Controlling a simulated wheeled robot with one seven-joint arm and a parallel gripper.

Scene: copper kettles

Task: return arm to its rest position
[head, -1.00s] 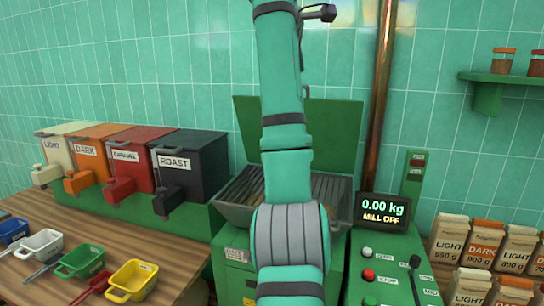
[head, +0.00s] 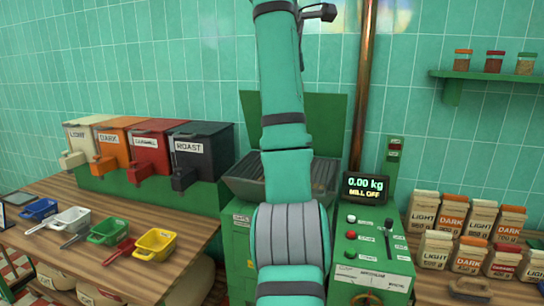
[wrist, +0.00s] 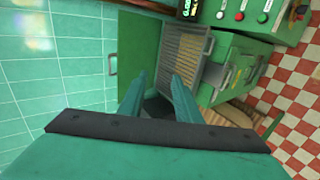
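My arm (head: 286,170) rises through the middle of the head view and leaves it at the top, so my gripper is out of that view. In the wrist view my gripper (wrist: 158,95) shows two teal fingers spread apart with nothing between them. Beyond the fingers is the green mill machine (wrist: 238,65) with its slatted tray (wrist: 182,52). In the head view the machine's tray (head: 250,180) is partly hidden behind my arm.
Four labelled bins (head: 205,150) stand at the left on a wooden counter (head: 190,215) with coloured scoops (head: 155,243). A display (head: 365,188) reads 0.00 kg, MILL OFF. A copper pipe (head: 362,90), bags (head: 453,214) and a jar shelf (head: 485,77) are at the right.

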